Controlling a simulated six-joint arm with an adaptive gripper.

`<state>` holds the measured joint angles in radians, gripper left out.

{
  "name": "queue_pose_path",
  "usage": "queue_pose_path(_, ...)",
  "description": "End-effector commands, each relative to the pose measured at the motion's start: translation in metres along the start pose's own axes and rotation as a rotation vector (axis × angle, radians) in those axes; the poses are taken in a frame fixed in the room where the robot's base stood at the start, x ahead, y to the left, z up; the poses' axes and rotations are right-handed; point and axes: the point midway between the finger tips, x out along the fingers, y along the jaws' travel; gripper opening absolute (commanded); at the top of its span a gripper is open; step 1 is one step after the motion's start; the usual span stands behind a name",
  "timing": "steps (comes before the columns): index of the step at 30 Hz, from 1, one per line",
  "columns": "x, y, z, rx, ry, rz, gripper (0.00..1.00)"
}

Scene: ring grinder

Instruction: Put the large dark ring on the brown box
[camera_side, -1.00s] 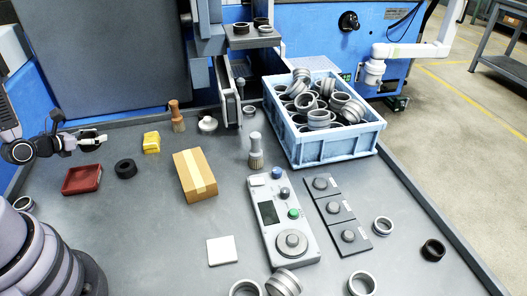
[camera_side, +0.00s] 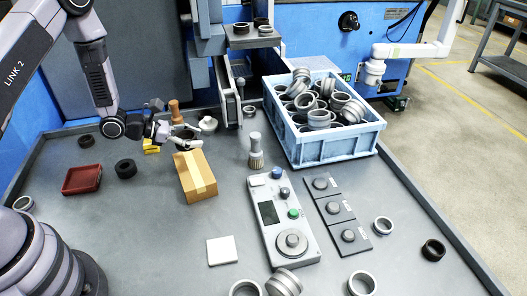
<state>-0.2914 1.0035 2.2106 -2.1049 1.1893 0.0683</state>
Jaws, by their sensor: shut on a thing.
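The brown box (camera_side: 200,182) with a pale tape strip lies on the table, left of centre. My gripper (camera_side: 187,140) is just above the far end of the box. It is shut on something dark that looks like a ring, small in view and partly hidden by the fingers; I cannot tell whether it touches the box. A dark ring (camera_side: 126,169) lies flat on the table left of the box. Another dark ring (camera_side: 86,141) lies further back, and one more dark ring (camera_side: 433,250) lies at the far right.
A red tray (camera_side: 82,181) stands at the left. A yellow block (camera_side: 151,147) and a wooden-handled brush (camera_side: 174,110) are close to my gripper. A control panel (camera_side: 283,222), a white square (camera_side: 222,251) and a blue crate (camera_side: 335,150) of rings stand to the right.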

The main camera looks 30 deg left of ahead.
Motion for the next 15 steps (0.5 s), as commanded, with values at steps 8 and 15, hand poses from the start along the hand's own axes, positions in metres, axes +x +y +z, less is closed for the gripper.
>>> queue_pose_path(8,0.019,-0.002,-0.036,0.000,0.001,-0.008,0.15)
queue_pose_path(15,0.031,-0.002,-0.065,0.000,0.000,-0.006,0.15)
